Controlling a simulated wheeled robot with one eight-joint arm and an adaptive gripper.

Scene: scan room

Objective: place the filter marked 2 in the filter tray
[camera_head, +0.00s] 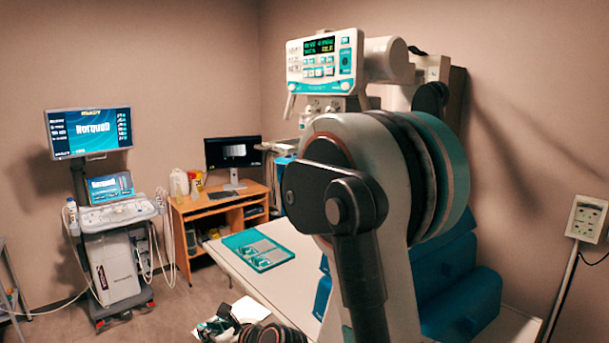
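A flat teal tray (239,240) lies on the white table top, left of my large arm links. It looks like the filter tray. A pale panel with a few small round pieces shows on its right part. Any numbers there are too small to read, so I cannot tell which piece is the filter marked 2. A black and white end part, seemingly my gripper (213,327), shows at the bottom edge, lower left of the tray and apart from it in the picture. It is partly cut off, and its fingers and any held thing are unclear.
The white table (240,277) has bare surface around the tray. Blue cushions (462,300) are at right. A control panel (325,62) stands above the table. A wooden desk (215,207) and an ultrasound-like cart (115,255) stand at left, with open floor before them.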

